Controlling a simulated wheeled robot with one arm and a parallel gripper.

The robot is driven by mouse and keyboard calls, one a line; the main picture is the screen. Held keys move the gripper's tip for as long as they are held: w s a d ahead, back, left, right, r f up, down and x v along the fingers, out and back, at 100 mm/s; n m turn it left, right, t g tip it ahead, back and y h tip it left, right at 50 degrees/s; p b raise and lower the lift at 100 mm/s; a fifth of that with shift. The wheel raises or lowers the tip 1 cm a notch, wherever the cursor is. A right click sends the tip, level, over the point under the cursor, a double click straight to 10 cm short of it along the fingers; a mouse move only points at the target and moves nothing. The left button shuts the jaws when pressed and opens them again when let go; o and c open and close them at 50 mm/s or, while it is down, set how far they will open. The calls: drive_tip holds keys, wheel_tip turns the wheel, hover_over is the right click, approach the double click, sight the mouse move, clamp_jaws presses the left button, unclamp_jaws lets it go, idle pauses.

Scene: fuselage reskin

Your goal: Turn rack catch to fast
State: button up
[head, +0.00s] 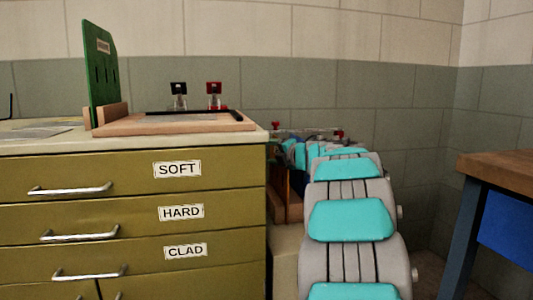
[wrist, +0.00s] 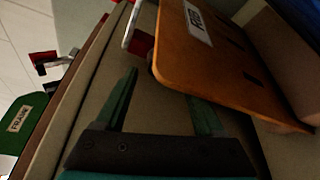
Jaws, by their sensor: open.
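My gripper (wrist: 163,84) is open and empty in the wrist view, its two dark green fingers spread apart. Just past the left fingertip is a small red part (wrist: 143,44) with a pale bar (wrist: 131,25) beside it. It may be the rack catch, but I cannot tell its setting. A brown wooden board (wrist: 235,62) with a white label lies beyond and to the right of the fingers. In the head view, a small red part (head: 275,125) shows by the cabinet's right edge; the gripper is not visible there.
An olive drawer cabinet (head: 130,170) labelled SOFT, HARD and CLAD fills the left. A wooden-topped table (head: 505,168) stands right.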

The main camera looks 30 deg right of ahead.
drive_tip(key=shift+w+f, duration=0.1)
drive_tip(key=shift+w, duration=1.15)
drive_tip(key=shift+c, duration=0.2)
clamp_jaws()
